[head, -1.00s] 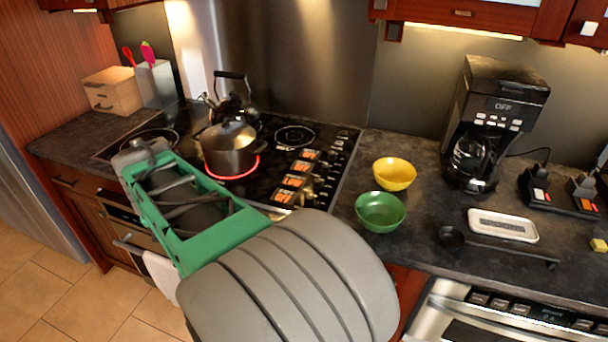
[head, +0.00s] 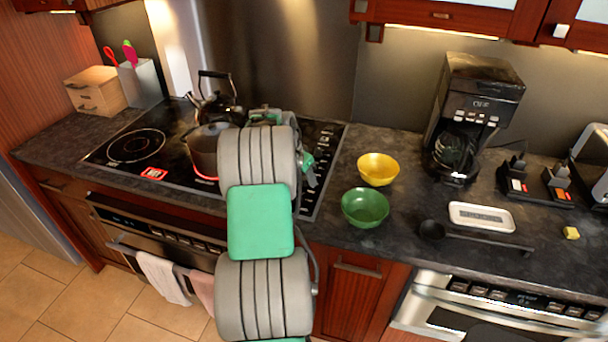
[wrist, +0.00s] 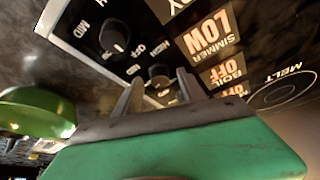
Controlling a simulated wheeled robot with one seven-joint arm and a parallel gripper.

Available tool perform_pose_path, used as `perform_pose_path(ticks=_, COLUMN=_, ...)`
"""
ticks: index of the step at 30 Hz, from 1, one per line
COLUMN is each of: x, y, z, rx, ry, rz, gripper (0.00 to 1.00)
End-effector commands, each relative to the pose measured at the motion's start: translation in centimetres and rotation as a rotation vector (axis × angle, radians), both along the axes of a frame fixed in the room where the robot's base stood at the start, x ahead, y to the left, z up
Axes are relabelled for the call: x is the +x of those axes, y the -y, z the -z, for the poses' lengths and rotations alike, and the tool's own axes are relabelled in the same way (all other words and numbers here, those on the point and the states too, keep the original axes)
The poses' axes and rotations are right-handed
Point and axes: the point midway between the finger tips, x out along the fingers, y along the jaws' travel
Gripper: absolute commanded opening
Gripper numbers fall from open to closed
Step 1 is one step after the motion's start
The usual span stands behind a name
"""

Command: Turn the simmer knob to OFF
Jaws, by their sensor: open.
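In the wrist view a display panel reads SIMMER LOW (wrist: 210,36), seen upside down. A panel below it reads BOIL OFF (wrist: 229,75). One black knob (wrist: 113,37) with MID and OFF marks near it sits at the upper left. A second black knob (wrist: 160,76) lies just beyond and between my fingertips. I cannot tell which knob is the simmer one. My gripper (wrist: 158,90) is open, with one finger on each side of the second knob; contact is not clear.
A pot (head: 205,150) stands on a red-glowing burner, with a black kettle (head: 213,103) behind it. A green bowl (head: 365,208) and a yellow bowl (head: 378,169) sit right of the cooktop (head: 185,172). A coffee maker (head: 477,105) stands further right.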

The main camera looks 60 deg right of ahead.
Motion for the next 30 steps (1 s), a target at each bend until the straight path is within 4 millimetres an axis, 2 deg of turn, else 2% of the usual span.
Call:
perform_pose_path(ticks=6, x=0.03, y=0.01, z=0.02, rx=0.0, ry=0.001, rz=-0.001, gripper=0.47)
perform_pose_path(ticks=23, x=0.05, y=-0.02, z=-0.02, rx=0.0, ry=0.001, rz=-0.001, gripper=0.01)
perform_pose_path(ticks=30, x=0.06, y=-0.01, z=-0.02, rx=0.0, ry=0.0, rz=-0.002, gripper=0.0)
